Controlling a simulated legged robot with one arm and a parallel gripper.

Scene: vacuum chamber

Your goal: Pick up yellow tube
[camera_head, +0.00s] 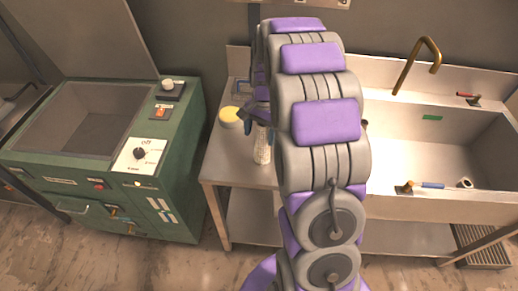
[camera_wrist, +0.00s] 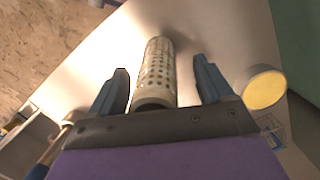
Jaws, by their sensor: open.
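A pale, yellowish tube (camera_wrist: 155,75) with rows of small holes lies between the two blue fingers of my gripper (camera_wrist: 160,66) in the wrist view. The fingers are open, with a visible gap on each side of the tube. In the head view the tube (camera_head: 262,149) stands on the metal table, just below my gripper (camera_head: 257,117). My arm hides part of the table there. A short round container with a yellow top (camera_wrist: 265,90) is to the right of the fingers in the wrist view. It also shows in the head view (camera_head: 231,117), left of my gripper.
A green machine (camera_head: 180,130) with an open lid stands left of the table (camera_head: 225,165). A sink (camera_head: 440,135) with a brass tap (camera_head: 405,70) is on the right. A blue-handled tool (camera_head: 427,185) and a small roll (camera_head: 465,183) lie on its front rim.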

